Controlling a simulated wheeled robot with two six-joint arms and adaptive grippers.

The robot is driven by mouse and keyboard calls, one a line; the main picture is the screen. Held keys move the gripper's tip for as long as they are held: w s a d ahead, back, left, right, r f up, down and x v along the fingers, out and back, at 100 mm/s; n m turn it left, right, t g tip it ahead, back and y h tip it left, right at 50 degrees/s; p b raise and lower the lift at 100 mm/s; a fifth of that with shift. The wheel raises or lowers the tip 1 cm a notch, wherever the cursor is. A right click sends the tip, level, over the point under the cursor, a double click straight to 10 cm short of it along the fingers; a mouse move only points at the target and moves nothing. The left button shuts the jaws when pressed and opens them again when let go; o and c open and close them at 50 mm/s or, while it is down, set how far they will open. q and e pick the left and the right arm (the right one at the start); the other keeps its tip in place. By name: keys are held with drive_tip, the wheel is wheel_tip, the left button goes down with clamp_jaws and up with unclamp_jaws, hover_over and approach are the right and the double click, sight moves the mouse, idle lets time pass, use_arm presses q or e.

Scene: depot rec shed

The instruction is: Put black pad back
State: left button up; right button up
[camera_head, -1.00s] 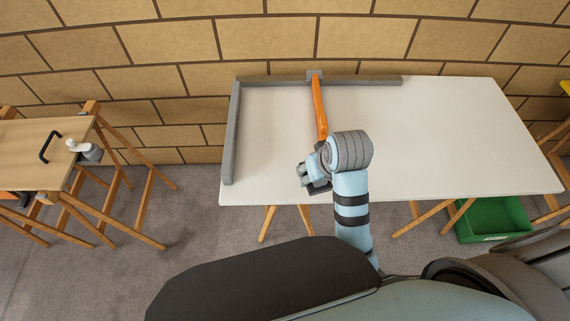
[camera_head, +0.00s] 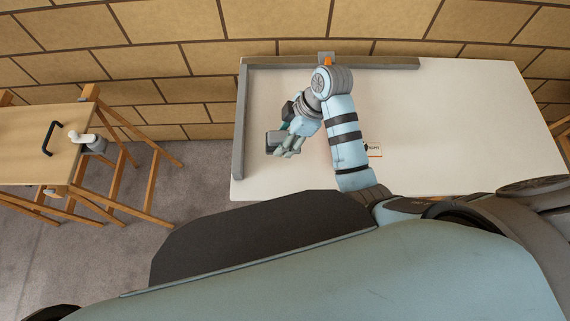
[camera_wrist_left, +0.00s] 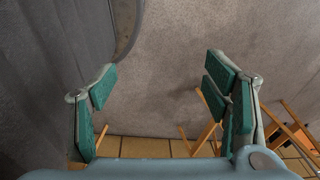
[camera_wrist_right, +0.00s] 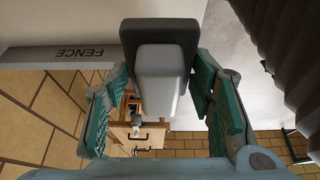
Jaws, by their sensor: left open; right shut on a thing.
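My right gripper (camera_head: 284,145) is shut on a block with a black pad (camera_wrist_right: 160,30) at one end and a grey body (camera_wrist_right: 160,85), seen between the fingers in the right wrist view. In the head view the block shows as a dark grey shape (camera_head: 274,143) over the left part of the white table (camera_head: 450,115). I cannot tell its height above the table. A grey fence (camera_head: 240,120) runs along the table's left and back edges. My left gripper (camera_wrist_left: 160,95) is open and empty, with bare floor beyond its fingers.
A wooden bench (camera_head: 30,140) at the left carries a black handle (camera_head: 49,138) and a white-and-grey fitting (camera_head: 90,141). A small label card (camera_head: 373,150) lies on the white table. The table's right side is clear.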

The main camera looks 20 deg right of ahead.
drive_tip(key=b, duration=0.3)
hover_over(280, 168)
drive_tip(key=d, duration=0.2)
drive_tip(key=f, duration=1.3)
drive_tip(key=shift+a+f, duration=0.15)
drive_tip(key=shift+a, duration=0.05)
drive_tip(key=f, duration=0.3)
drive_tip(key=f+b, duration=0.1)
drive_tip(key=shift+s+f, duration=0.2)
drive_tip(key=shift+s, duration=0.15)
use_arm(q)
drive_tip(key=f, duration=0.1)
drive_tip(key=w+f, duration=0.1)
drive_tip(key=f, duration=0.1)
drive_tip(key=w+f, duration=0.1)
drive_tip(key=shift+f, duration=0.15)
use_arm(e)
drive_tip(key=shift+w, duration=0.15)
use_arm(q)
drive_tip(key=shift+w, duration=0.15)
use_arm(e)
drive_tip(key=o, duration=0.8)
drive_tip(key=shift+f, duration=0.1)
drive_tip(key=o, duration=0.3)
